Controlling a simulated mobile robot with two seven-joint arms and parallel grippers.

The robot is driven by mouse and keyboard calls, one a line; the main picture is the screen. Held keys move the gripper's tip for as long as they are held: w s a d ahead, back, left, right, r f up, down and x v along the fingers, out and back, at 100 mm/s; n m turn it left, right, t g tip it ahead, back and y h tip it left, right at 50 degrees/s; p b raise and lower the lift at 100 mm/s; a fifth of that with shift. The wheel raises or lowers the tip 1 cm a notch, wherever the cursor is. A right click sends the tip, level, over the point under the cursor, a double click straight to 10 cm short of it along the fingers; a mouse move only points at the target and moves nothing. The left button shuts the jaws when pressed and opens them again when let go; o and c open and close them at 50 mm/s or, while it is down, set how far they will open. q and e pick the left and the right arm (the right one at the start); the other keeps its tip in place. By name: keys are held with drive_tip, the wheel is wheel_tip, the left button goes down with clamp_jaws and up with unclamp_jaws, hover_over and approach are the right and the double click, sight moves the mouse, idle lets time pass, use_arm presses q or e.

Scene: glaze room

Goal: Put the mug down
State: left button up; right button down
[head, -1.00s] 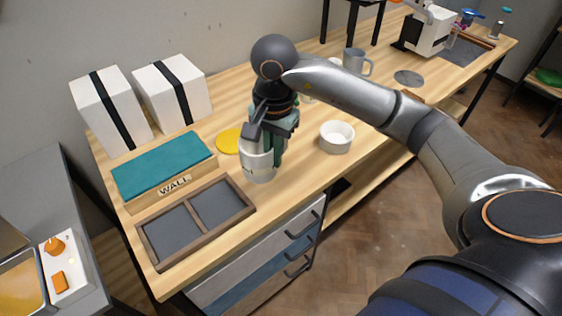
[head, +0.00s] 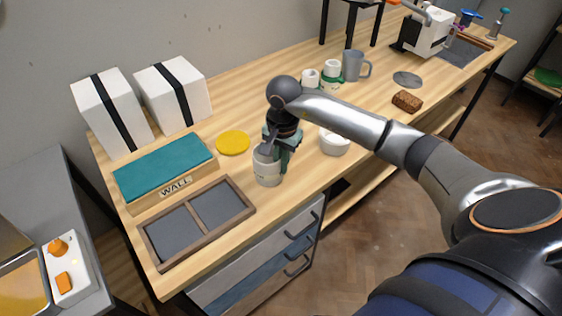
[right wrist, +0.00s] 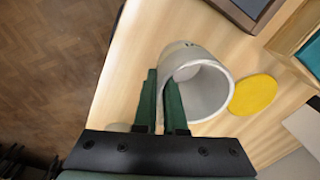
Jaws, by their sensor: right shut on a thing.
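The light grey mug (head: 267,172) is upright at the bench's front edge, right of the divided tray. My right gripper (head: 281,157) is shut on it from the right side. In the right wrist view the mug (right wrist: 212,88) shows its open mouth, and the green fingers of the right gripper (right wrist: 163,78) close at its left side. I cannot tell whether they hold the handle or the wall. The mug's base is at or just above the wood; contact is not clear. My left gripper is not in view.
The wooden bench (head: 300,186) has a yellow disc (head: 233,143) behind the mug, a white bowl (head: 334,143) to its right and a dark divided tray (head: 250,207) to its left. A teal-topped WALL box (head: 163,165) is farther left. A brown sponge-like block (head: 407,101) lies farther right.

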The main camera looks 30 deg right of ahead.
drive_tip(key=shift+f, duration=0.15)
drive_tip(key=c, duration=1)
unclamp_jaws()
